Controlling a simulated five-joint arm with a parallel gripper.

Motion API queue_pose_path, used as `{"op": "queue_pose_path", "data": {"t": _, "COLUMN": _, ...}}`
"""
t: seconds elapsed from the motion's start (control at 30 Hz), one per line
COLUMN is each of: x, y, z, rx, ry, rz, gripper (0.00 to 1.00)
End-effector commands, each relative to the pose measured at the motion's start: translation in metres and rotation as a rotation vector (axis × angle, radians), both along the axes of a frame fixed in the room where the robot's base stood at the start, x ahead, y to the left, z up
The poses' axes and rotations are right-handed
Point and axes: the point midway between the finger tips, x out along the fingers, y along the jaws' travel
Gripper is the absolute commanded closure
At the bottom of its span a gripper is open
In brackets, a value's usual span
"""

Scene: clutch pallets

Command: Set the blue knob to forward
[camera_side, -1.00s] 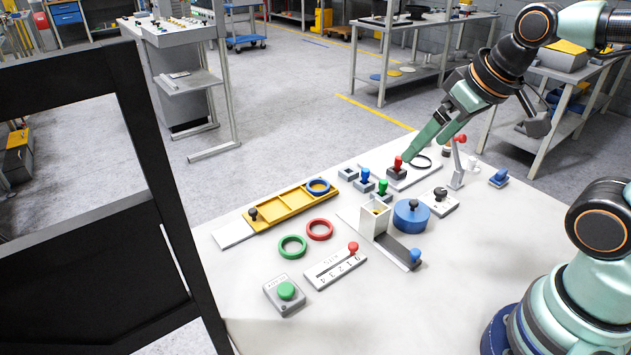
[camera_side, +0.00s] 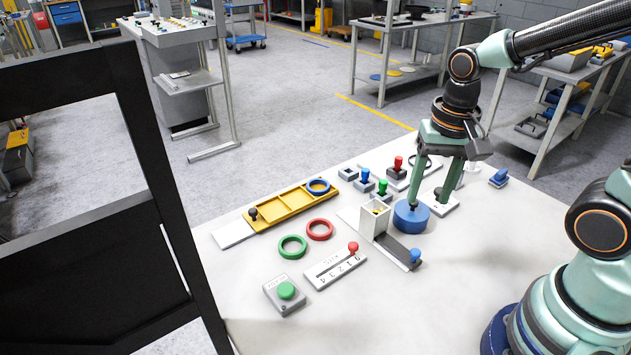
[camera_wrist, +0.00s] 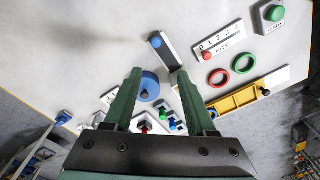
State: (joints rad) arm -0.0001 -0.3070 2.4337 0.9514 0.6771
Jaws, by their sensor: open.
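Several blue parts are in view. A blue lever-shaped knob on a small base (camera_side: 499,177) sits at the table's right back. A blue round drum (camera_side: 411,219) with a dark peg on top stands mid-table. A blue ball-topped handle (camera_side: 415,256) is at the low end of a dark ramp. My gripper (camera_side: 428,203) points down, fingers apart and empty, over the drum and the white plate beside it. In the wrist view the drum (camera_wrist: 149,85) shows between my fingers (camera_wrist: 158,75). The left finger overlaps the drum's peg in the side view; I cannot tell whether they touch.
Coloured pegs, including a red one (camera_side: 398,163), stand behind the drum. A white box (camera_side: 375,217) is left of it. A yellow tray (camera_side: 283,208), green and red rings, a slider plate (camera_side: 335,270) and a green button (camera_side: 286,291) lie left. The front table is clear.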

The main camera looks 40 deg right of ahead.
Motion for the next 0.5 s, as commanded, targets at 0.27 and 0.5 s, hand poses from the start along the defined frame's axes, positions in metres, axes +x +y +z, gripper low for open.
{"op": "queue_pose_path", "data": {"t": 0.27, "x": -0.006, "y": 0.0, "z": -0.022, "rx": 0.003, "ry": 0.07, "rz": -0.113, "gripper": 0.44}}
{"op": "queue_pose_path", "data": {"t": 0.5, "x": -0.007, "y": 0.0, "z": -0.058, "rx": 0.003, "ry": 0.072, "rz": -0.11, "gripper": 0.44}}
